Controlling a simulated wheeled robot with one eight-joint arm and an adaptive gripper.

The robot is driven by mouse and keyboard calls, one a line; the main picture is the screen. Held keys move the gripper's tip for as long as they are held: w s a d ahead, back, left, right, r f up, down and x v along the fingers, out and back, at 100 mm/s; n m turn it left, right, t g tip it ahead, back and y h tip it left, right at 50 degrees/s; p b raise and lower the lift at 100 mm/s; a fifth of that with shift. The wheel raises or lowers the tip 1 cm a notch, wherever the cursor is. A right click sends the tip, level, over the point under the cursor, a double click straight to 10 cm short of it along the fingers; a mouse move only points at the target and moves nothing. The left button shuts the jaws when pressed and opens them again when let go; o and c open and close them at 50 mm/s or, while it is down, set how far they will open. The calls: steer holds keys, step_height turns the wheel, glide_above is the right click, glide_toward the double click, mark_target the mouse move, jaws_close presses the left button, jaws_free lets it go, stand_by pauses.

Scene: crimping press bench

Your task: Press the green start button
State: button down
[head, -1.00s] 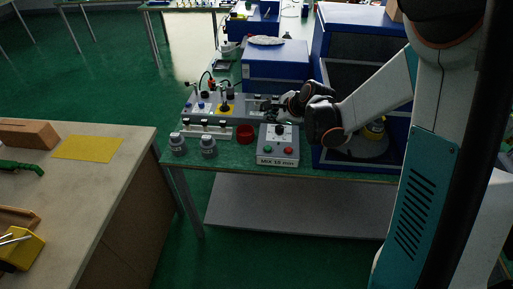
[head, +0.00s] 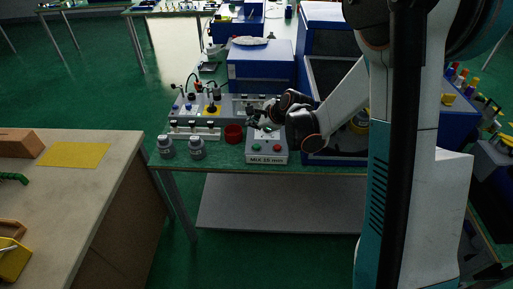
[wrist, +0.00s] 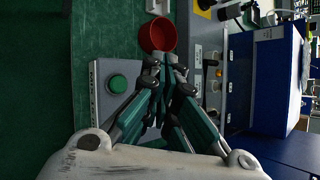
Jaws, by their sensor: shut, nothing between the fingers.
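The green start button (head: 255,147) is on the front left of a grey control box (head: 267,158) that stands near the bench's front edge. A red button (head: 277,148) is to its right. In the wrist view the green button (wrist: 118,84) is round and uncovered, left of my fingers. My gripper (wrist: 163,58) is shut and empty, its tips beside the red cup in that view. In the head view my gripper (head: 255,119) is above the back of the box, behind the buttons. It is apart from the green button.
A red cup (head: 233,133) stands left of the box, with two grey jars (head: 181,148) further left. A panel with cables and knobs (head: 198,106) is behind. A blue cabinet (head: 334,158) is close on the right. Green bench surface is free around the cup.

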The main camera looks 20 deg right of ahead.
mark_target(255, 147)
steer(key=shift+f+b, duration=2.4)
steer(key=shift+f, duration=1.2)
steer(key=shift+f+b, duration=0.35)
steer(key=shift+b, duration=0.1)
